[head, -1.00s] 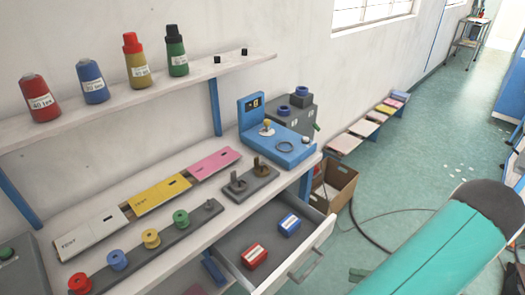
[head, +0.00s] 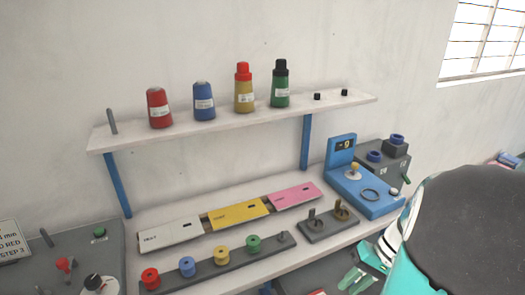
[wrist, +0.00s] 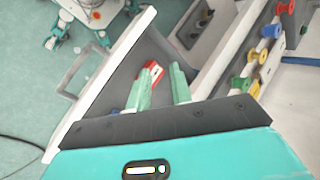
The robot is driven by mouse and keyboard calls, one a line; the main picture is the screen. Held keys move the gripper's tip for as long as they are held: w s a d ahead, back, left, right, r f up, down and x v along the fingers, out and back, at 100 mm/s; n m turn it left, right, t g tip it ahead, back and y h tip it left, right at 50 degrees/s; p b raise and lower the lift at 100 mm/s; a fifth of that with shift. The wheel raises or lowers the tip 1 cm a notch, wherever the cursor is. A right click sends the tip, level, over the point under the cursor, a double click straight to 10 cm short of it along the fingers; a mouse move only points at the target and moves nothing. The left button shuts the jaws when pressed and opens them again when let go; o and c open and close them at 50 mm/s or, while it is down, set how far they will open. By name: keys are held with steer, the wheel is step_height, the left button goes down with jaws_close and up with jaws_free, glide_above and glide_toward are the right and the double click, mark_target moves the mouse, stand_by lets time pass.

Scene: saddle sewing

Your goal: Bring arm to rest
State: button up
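My arm reaches in from the lower right of the head view, and my gripper (head: 357,281) with pale green fingers hangs near the bottom edge. In the wrist view my gripper (wrist: 160,88) shows its two fingers apart, with nothing held between them. Beyond them lies the open grey drawer (wrist: 118,80) with its white front. A red box (wrist: 152,70) lies in the drawer, partly hidden by one finger. I cannot tell whether the fingers touch it.
The white bench holds a white panel (head: 170,236), a yellow panel (head: 238,213), a pink panel (head: 294,195), a spool rack (head: 218,262) and a blue device (head: 366,196). Above is a shelf (head: 220,127) with several thread cones. A control box (head: 60,255) stands at left.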

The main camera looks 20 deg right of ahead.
steer(key=w+a+r+n+t+h, duration=0.1)
steer(key=a+r+n+t+h, duration=0.1)
steer(key=a+r, duration=0.5)
steer(key=w+a+r+n+t+h, duration=0.1)
steer(key=a+r+n+h, duration=0.3)
steer(key=a, duration=1)
step_height(320, 180, up, 4)
steer(key=shift+w+a+f+t+h, duration=0.2)
steer(key=shift+w+f+t+h, duration=0.15)
steer(key=shift+t, duration=0.25)
steer(key=shift+r, duration=0.1)
